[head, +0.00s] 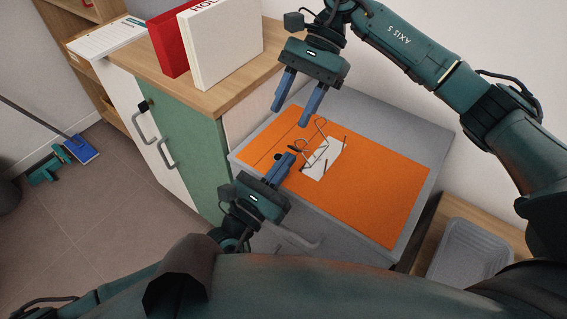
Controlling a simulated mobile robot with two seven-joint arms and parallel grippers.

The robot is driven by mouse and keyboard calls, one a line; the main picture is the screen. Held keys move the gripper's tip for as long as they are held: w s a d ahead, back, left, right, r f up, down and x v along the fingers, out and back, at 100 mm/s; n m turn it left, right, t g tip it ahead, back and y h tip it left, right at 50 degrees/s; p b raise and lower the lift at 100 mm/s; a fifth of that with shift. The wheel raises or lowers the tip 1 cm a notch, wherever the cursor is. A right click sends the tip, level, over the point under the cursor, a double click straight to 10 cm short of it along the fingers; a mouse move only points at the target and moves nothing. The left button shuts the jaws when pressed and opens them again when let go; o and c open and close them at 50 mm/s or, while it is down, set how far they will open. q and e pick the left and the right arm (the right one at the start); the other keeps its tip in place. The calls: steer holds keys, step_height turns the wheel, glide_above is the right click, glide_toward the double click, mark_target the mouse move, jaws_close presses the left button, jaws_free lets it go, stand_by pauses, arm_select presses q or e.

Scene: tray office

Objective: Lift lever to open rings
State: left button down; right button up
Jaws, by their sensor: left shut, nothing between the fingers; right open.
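An orange binder (376,208) lies open and flat on a grey surface (415,131). Its ring mechanism (316,153), with thin metal rings and a white piece (325,165), sits near the middle of the orange sheet. My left gripper (289,161) is shut and empty, its fingertips close beside the mechanism on its left. I cannot tell whether they touch the lever, which is too small to make out. My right gripper (293,117) is open and empty above the upper edge of the orange sheet, pointing down.
A wooden-topped cabinet (222,92) with white and green doors stands at the upper left. A red binder (170,42) and a white binder (225,42) stand on it. A grey tray (470,252) sits at lower right. A blue dustpan (82,150) is on the floor.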

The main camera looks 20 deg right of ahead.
steer(key=s+a+r+m+t+y, duration=0.2)
steer(key=s+a+m+y, duration=0.3)
steer(key=a+m+y, duration=0.3)
steer(key=s+a+r+m+t+y, duration=0.1)
steer(key=s+a+m+t+y, duration=0.2)
steer(key=s+a+m+y, duration=0.45)
steer(key=w+d+f+m+t+h, duration=0.15)
steer(key=d+m+t+h, duration=0.35)
steer(key=m+t, duration=0.7)
steer(key=w+d+f+m+t+h, duration=0.15)
steer(key=d+m+t+h, duration=0.35)
steer(key=m, duration=1.3)
arm_select(q)
steer(key=shift+r, duration=0.2)
arm_select(e)
steer(key=s+d+f+m+g+h, duration=0.2)
steer(key=s+f+m+h, duration=0.1)
steer(key=f+m, duration=0.3)
steer(key=s+d+f+m+g+h, duration=0.1)
steer(key=s+d+f+m+h, duration=0.2)
steer(key=f+m, duration=0.4)
steer(key=shift+s+d+f+g+h, duration=0.35)
steer(key=shift+s+h, duration=0.3)
steer(key=shift+h, duration=0.4)
